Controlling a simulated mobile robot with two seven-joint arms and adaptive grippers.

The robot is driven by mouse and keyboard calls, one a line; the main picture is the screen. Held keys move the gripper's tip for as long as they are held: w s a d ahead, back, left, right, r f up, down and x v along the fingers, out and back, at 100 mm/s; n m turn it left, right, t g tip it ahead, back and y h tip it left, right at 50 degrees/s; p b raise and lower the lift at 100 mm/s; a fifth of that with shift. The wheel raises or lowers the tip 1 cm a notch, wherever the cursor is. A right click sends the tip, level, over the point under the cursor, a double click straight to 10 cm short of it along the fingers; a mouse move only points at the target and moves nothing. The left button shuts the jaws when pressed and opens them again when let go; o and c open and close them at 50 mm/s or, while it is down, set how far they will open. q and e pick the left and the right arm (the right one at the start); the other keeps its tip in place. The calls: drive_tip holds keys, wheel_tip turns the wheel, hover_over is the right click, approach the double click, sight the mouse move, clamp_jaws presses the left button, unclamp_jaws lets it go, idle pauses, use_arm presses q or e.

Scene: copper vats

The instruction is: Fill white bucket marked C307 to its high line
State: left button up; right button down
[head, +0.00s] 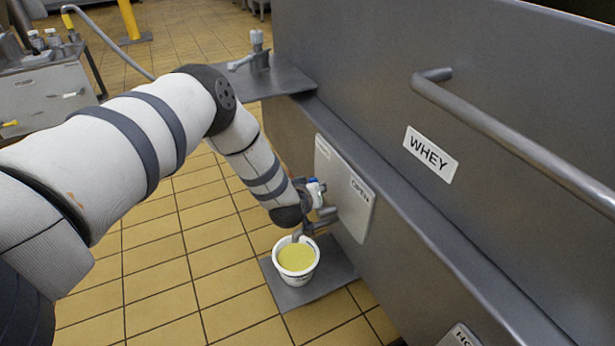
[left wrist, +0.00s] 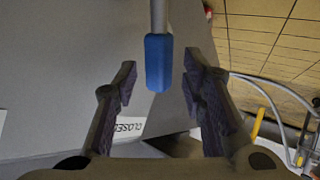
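The white bucket (head: 316,266) stands upright on a grey plate (head: 332,279) below the tap on the vat. Pale yellow liquid (head: 296,256) fills it to a little below the rim. Its marking and high line are not legible. My left gripper (head: 318,201) is at the tap, above the bucket. In the left wrist view its fingers (left wrist: 160,72) are open on either side of the blue-tipped valve lever (left wrist: 158,62), with gaps on both sides. The spout is mostly hidden, and I cannot tell whether liquid is flowing. My right gripper is out of view.
The grey vat carries a WHEY label (head: 430,152) and a long rail (head: 510,135). A valve panel (head: 345,187) reads OPEN; CLOSED (left wrist: 128,127) shows in the left wrist view. A bench (head: 45,95) with bottles stands far left. The tiled floor left of the bucket is clear.

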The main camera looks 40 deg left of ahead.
use_arm(q)
drive_tip(key=v, duration=0.8)
drive_tip(key=shift+s+r, duration=0.15)
drive_tip(key=shift+s, duration=0.1)
